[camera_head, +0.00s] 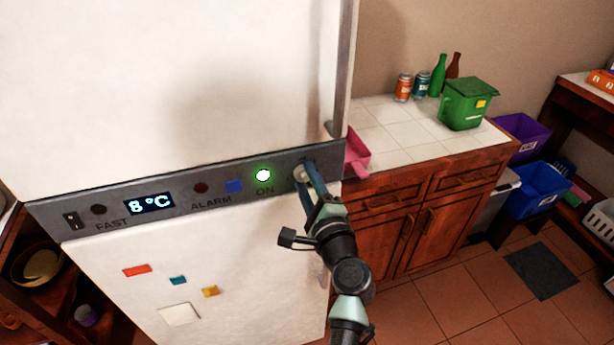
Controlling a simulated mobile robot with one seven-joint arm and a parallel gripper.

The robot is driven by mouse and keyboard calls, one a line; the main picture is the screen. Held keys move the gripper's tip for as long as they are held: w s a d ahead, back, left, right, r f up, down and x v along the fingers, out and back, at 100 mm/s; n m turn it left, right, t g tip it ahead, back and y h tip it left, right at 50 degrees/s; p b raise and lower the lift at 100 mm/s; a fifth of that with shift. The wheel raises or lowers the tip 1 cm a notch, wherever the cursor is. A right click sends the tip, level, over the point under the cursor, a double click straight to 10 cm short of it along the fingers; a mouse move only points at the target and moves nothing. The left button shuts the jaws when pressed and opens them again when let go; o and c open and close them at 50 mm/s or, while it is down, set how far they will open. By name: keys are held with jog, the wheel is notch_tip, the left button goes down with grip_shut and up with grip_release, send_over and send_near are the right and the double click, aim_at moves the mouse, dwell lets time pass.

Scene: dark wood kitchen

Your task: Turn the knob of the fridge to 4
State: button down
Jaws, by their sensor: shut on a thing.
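The white fridge (160,90) stands at the left with a dark grey control panel (225,200) across its front. The display (149,204) reads 8°C, and the green light (263,175) above ON is lit. The round knob (299,173) is at the panel's right end, partly covered by my gripper. My gripper (307,176) reaches up from below right, with its fingers shut on the knob. The knob's markings and its setting cannot be read.
A tiled counter (385,150) with a green bin (467,103), cans, bottles and a pink scoop-like item (357,155) stands right of the fridge. Purple and blue crates (538,188) are farther right. The tiled floor (455,295) at lower right is mostly clear.

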jog(key=m+p, duration=0.2)
jog(key=m, duration=0.3)
jog(key=shift+r, duration=0.1)
jog(key=shift+m+p, duration=0.75)
jog(key=shift+m, duration=0.85)
jog(key=shift+c, duration=1.9)
grip_release()
jog(key=b+v, duration=0.1)
jog(key=v, duration=1.2)
